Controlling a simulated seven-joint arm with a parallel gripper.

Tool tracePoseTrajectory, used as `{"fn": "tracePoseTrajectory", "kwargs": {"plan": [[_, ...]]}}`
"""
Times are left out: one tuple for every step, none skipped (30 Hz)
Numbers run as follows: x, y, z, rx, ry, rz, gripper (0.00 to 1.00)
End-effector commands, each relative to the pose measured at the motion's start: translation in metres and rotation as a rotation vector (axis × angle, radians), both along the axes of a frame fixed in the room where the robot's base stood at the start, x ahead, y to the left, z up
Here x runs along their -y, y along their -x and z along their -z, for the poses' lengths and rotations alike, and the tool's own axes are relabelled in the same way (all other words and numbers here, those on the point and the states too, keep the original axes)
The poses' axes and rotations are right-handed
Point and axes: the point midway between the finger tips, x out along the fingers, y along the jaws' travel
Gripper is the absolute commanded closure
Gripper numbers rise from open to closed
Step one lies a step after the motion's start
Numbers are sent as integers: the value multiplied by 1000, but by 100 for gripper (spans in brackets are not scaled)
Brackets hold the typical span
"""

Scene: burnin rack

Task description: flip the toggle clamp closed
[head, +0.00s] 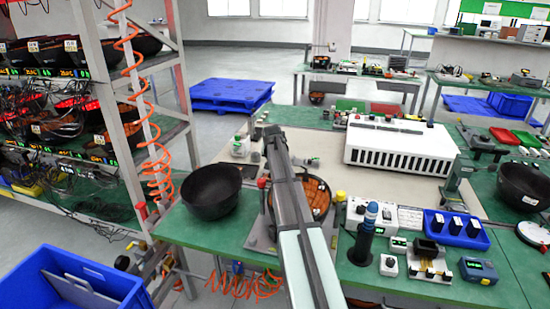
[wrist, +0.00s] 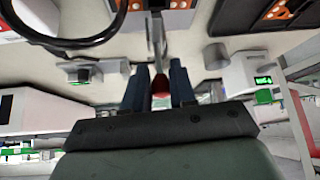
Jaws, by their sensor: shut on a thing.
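In the wrist view, the two dark fingers of my gripper (wrist: 158,88) stand close on either side of a red grip (wrist: 160,83), which looks like the handle end of the toggle clamp. A thin grey lever (wrist: 157,50) runs on beyond it. The clamp's base and its angle are not clear. In the head view, my arm crosses the middle of the bench and hides my gripper. A red knob (head: 262,183) shows just left of the arm, beside a round pan with orange segments (head: 319,198); I cannot tell whether it belongs to the same clamp.
A black bowl (head: 212,190) stands left of my arm. A white slotted unit (head: 400,146) stands behind on the right. A dark blue-topped cylinder (head: 364,235) and a blue tray (head: 455,230) are to the right. A rack (head: 110,110) with orange coiled hoses borders the left.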

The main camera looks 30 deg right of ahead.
Motion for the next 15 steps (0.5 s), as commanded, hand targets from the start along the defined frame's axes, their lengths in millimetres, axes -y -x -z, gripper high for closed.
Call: {"fn": "tracePoseTrajectory", "kwargs": {"plan": [[-1,2,0,9,8,0,100],[-1,2,0,12,12,0,100],[-1,2,0,16,17,0,100],[-1,2,0,19,20,1,100],[-1,1,0,22,21,1,100],[-1,1,0,23,24,0,100],[-1,1,0,24,25,0,100],[-1,1,0,25,25,0,100],[-1,1,0,26,26,0,100],[-1,1,0,26,26,0,100],[-1,1,0,26,26,0,100],[-1,1,0,25,25,0,100],[-1,1,0,25,25,0,100],[-1,1,0,25,25,0,100],[-1,1,0,25,25,0,100]]}}
